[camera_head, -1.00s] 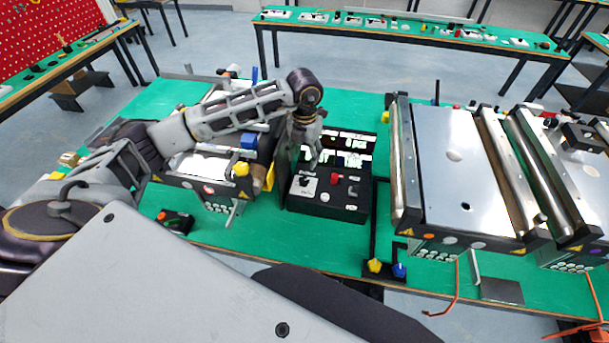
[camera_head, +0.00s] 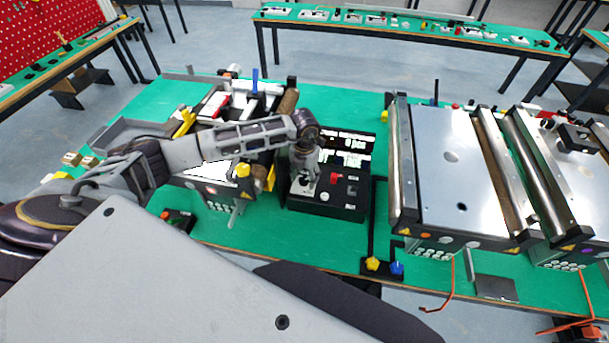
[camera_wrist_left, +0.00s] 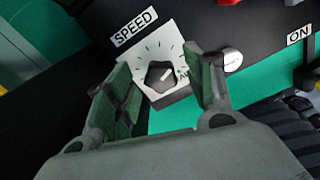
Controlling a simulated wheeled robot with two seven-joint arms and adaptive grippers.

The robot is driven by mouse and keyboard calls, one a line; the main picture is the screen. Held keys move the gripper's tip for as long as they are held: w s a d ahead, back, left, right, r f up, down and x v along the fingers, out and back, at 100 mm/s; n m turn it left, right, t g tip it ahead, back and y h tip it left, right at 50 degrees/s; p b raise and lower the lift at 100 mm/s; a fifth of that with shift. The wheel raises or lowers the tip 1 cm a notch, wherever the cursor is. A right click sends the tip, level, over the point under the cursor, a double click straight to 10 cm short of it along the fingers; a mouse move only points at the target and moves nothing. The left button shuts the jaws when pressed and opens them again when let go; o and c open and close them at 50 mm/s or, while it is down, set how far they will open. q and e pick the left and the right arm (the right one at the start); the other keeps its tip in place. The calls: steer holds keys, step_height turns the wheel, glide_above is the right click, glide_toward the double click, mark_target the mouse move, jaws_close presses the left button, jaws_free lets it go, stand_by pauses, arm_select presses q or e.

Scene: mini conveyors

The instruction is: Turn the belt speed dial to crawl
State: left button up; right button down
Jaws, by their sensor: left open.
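The speed dial (camera_wrist_left: 160,76) is a dark knob with a pale pointer line, on a white plate marked with ticks and labelled SPEED (camera_wrist_left: 135,27). In the left wrist view its pointer slants up and to the right. My left gripper (camera_wrist_left: 163,88) is open, with its green-padded fingers on either side of the dial. Whether the pads touch the knob cannot be told. In the head view my left gripper (camera_head: 303,186) is low over the left part of the black control box (camera_head: 325,207) and hides the dial. My right gripper is not in view.
The box carries a red switch (camera_head: 335,178) and a lit display (camera_head: 347,142). In the left wrist view a white button (camera_wrist_left: 232,60) lies close to the right finger. Conveyors stand left and right (camera_head: 450,165) of the box on the green table (camera_head: 290,235).

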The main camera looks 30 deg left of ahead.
arm_select(q)
steer(key=c, duration=1)
